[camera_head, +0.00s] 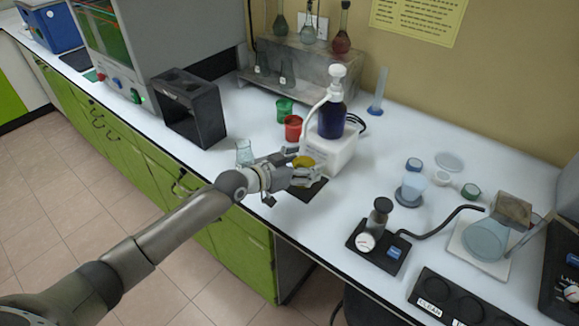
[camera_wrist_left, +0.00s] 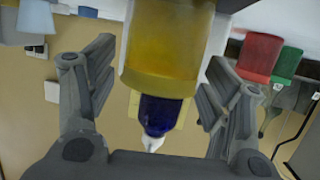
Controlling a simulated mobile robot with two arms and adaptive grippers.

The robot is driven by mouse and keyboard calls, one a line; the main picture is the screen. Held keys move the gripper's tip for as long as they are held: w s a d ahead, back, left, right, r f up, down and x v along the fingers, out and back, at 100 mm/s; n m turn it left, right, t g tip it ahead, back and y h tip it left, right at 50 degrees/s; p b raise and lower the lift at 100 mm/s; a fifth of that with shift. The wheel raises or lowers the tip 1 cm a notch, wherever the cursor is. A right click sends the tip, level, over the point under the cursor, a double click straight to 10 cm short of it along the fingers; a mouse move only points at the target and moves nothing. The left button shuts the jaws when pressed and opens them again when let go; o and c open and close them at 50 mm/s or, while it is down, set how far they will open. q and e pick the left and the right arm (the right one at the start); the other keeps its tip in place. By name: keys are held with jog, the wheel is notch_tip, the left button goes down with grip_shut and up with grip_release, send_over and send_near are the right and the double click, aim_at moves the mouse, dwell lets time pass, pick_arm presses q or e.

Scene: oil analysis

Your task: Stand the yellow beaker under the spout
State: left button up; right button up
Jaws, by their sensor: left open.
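The yellow beaker (camera_head: 304,161) stands by the dark mat (camera_head: 312,190) in front of the white dispenser block. In the left wrist view, which is upside down, the yellow beaker (camera_wrist_left: 168,45) fills the middle. My left gripper (camera_head: 303,164) is open, with one finger on each side of the beaker; the same gripper (camera_wrist_left: 158,85) shows no clear grip on it. The dark blue bottle (camera_head: 331,120) with a white pump and spout (camera_head: 308,112) stands on the white block (camera_head: 333,150), behind the beaker. The beaker's base is partly hidden by my fingers. My right gripper is out of view.
A red beaker (camera_head: 293,128) and a green beaker (camera_head: 284,108) stand behind my gripper. A clear glass beaker (camera_head: 244,152) is close to my left wrist. A black holder (camera_head: 190,108) stands to the left. A gauge device (camera_head: 378,236) and dishes are to the right.

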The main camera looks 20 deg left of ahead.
pick_arm(q)
jog(key=b+v, duration=0.1)
jog(key=v, duration=1.1)
